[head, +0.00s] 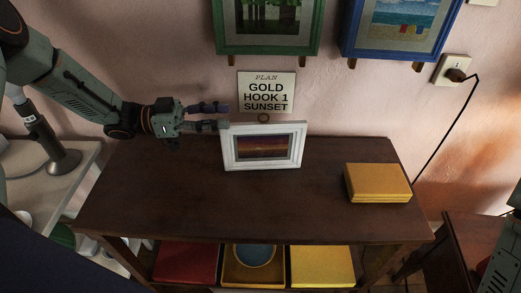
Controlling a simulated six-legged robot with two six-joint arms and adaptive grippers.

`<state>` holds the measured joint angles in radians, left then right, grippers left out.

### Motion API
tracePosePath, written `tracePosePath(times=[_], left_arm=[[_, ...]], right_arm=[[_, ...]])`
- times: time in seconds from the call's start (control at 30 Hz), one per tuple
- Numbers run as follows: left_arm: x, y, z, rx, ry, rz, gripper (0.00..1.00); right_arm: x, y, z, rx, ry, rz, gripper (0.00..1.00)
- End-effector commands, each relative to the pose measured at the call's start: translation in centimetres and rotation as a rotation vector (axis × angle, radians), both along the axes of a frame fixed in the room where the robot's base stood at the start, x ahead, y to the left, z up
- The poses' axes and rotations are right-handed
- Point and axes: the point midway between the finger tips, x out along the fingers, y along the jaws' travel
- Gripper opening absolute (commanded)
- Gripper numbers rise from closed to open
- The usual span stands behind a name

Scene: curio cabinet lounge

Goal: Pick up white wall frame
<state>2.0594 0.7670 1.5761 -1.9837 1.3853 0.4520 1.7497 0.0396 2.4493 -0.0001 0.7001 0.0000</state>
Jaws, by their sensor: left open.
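The white wall frame (290,160) holds a sunset picture and stands near upright on the dark wooden table (200,200), towards the back edge. My left gripper (225,115) reaches in from the left, with its fingers apart at the frame's upper left corner. The fingertips overlap that corner in the picture; I cannot tell whether they touch it. Of my right arm, only a part shows at the lower right edge; its gripper is out of view.
A sign (267,92) reading "PLAN GOLD HOOK 1 SUNSET" is on the wall above a small ring-shaped hook (263,118). Green (268,48) and blue (398,52) frames hang higher. A yellow box (378,183) lies on the table's right. Coloured boxes sit on the shelf below.

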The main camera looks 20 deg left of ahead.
Motion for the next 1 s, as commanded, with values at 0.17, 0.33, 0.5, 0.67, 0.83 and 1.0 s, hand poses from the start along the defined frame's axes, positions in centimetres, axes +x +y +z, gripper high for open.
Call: tracePosePath(times=[0.17,0.33,0.5,0.67,0.83,1.0], left_arm=[[-0.3,-0.1,-2.5,-0.001,0.0,0.0,0.42],[-0.4,-0.2,-4.3,-0.002,-0.001,0.0,0.42],[-0.4,-0.2,-5.0,-0.001,-0.001,-0.001,0.42],[0.2,-1.3,-5.0,0.0,-0.002,-0.004,0.42],[0.9,-2.9,-4.9,0.0,-0.003,-0.004,0.42],[2.0,-5.2,-4.8,0.002,-0.002,-0.005,0.42]], right_arm=[[0.0,0.0,-2.6,0.0,0.001,0.0,0.4],[-0.1,0.0,-4.4,0.0,0.001,-0.001,0.4],[-0.1,0.0,-5.1,0.0,0.001,0.0,0.4],[-0.1,0.0,-5.4,0.0,0.0,0.0,0.4],[-0.1,0.0,-6.1,0.0,0.001,-0.001,0.4],[-0.1,0.0,-7.2,0.0,0.0,0.0,0.4]])
